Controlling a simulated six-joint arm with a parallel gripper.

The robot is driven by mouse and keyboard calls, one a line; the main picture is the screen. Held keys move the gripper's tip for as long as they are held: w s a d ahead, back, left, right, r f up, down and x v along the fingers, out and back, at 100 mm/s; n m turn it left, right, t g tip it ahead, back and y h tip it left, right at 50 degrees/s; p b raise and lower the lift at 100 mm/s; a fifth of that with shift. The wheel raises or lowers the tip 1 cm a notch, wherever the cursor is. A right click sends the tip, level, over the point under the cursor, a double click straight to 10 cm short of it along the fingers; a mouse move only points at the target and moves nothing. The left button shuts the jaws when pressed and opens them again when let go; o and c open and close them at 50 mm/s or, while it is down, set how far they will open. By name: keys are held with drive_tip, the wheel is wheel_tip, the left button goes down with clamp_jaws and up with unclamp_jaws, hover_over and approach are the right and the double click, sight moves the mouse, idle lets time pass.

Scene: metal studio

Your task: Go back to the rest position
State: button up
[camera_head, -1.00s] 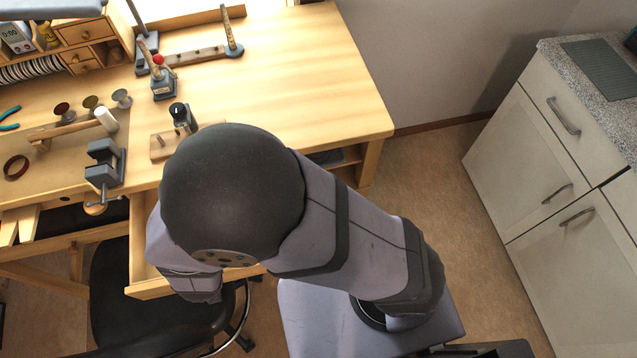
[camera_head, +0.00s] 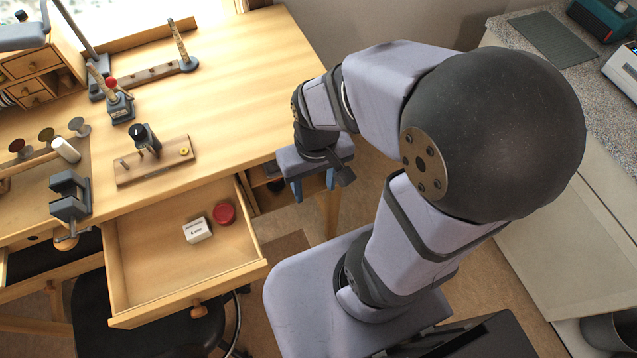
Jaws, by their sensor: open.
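My gripper (camera_head: 314,190) is at the right end of the wooden workbench (camera_head: 240,85), just off its front corner. It points down, with two blue fingers apart and nothing seen between them. My arm is folded, with its large dark elbow at the right of the picture. The open drawer (camera_head: 150,262) is to the left of my gripper, and the gripper is clear of it.
The drawer holds a white box (camera_head: 197,230) and a red round tin (camera_head: 224,214). A small vise (camera_head: 70,195) and a wooden stand (camera_head: 155,160) are at the bench front. A grey-topped cabinet (camera_head: 590,250) stands at right. The bench's right half is bare.

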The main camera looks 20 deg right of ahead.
drive_tip(key=shift+s+d+r, duration=0.1)
drive_tip(key=shift+s+d, duration=0.2)
drive_tip(key=shift+d, duration=0.15)
wheel_tip(320, 180, down, 14)
drive_tip(key=b, duration=1.4)
drive_tip(key=shift+f, duration=0.25)
